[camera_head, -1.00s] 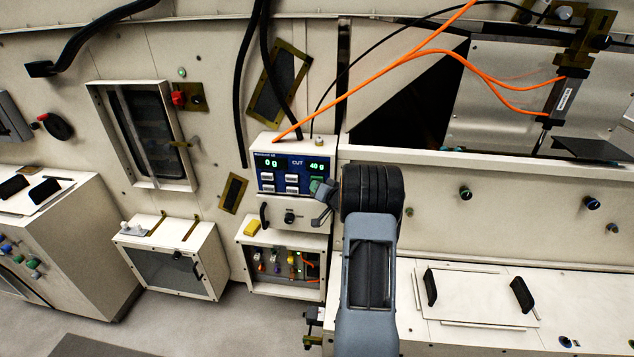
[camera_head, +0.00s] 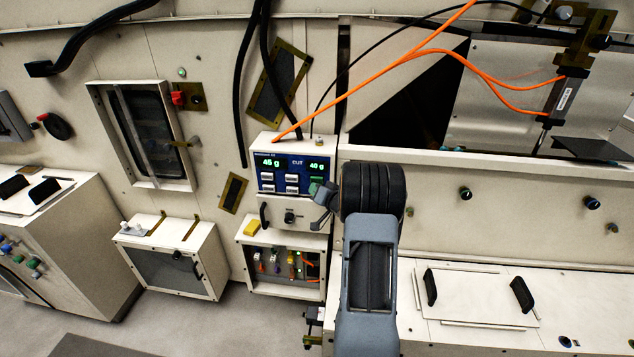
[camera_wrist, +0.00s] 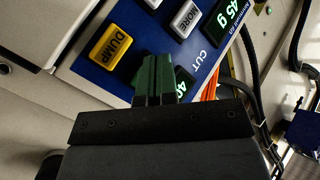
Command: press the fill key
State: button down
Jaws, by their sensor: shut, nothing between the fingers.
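The control box (camera_head: 290,145) in the head view has a blue panel with white keys and a green key (camera_head: 314,188) at its lower right. The left display (camera_head: 269,162) reads 45 g and the one under CUT reads 40 g. My gripper (camera_head: 325,194) is shut and empty, with its tips at the green key. No key marked FILL is readable; the fingers cover that part of the panel. Contact cannot be told.
A handle and knob (camera_head: 289,216) sit below the panel. A yellow block (camera_head: 252,228) rests on the open-fronted box beneath. Orange cables (camera_head: 380,80) run from the control box to the upper right. A ledge (camera_head: 480,167) lies right of my arm.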

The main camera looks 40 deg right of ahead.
jog(key=shift+s+a, duration=1.75)
jog(key=shift+s, duration=0.05)
